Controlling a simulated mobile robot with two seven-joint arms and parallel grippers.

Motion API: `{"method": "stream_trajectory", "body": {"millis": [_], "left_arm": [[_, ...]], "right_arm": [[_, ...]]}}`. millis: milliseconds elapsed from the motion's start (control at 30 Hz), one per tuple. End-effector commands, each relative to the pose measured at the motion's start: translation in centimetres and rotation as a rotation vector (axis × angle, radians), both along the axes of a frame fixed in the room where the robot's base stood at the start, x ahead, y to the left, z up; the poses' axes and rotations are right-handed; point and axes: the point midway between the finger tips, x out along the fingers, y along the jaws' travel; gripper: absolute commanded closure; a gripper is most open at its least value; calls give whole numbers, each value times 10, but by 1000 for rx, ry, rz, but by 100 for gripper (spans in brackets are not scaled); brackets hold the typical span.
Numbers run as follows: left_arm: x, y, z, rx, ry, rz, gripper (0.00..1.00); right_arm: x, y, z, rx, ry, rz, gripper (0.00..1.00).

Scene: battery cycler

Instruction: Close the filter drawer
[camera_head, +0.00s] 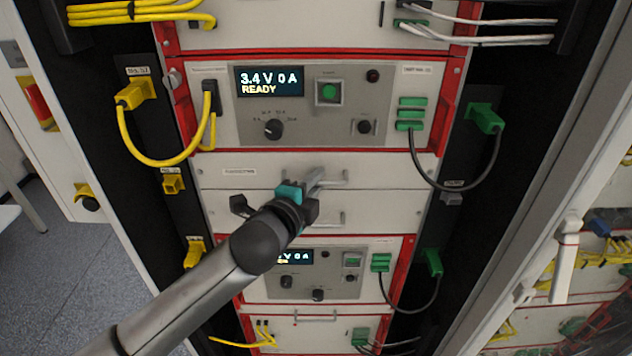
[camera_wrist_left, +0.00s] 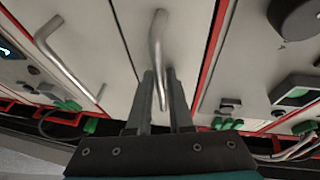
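The filter drawer is likely the white, labelled front panel (camera_head: 240,172) below the upper cycler unit in the head view. How far it stands out is hard to tell. Its metal bar handle (camera_head: 335,181) is partly covered by my left gripper (camera_head: 310,184), which reaches in from the lower left. In the left wrist view the handle (camera_wrist_left: 157,40) runs down between the two dark fingers of my left gripper (camera_wrist_left: 163,82). The fingers are close together and appear to hold the bar. My right gripper is in neither view.
A second white panel with a handle (camera_head: 333,219) lies just below. The upper cycler display (camera_head: 269,81) reads READY. A yellow cable (camera_head: 165,163) loops at left and a black cable (camera_head: 440,185) at right. The open rack door (camera_head: 560,150) stands at right.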

Motion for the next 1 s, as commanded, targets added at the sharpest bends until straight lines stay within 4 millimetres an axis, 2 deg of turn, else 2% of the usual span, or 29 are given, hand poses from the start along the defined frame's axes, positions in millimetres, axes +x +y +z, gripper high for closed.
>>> {"method": "stream_trajectory", "body": {"millis": [167,367,1000], "left_arm": [[1,2,4,-1,-8,3,75],[-14,8,5,0,-5,2,75],[-107,45,21,2,-1,0,75]], "right_arm": [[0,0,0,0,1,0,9],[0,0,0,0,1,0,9],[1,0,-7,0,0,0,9]]}}
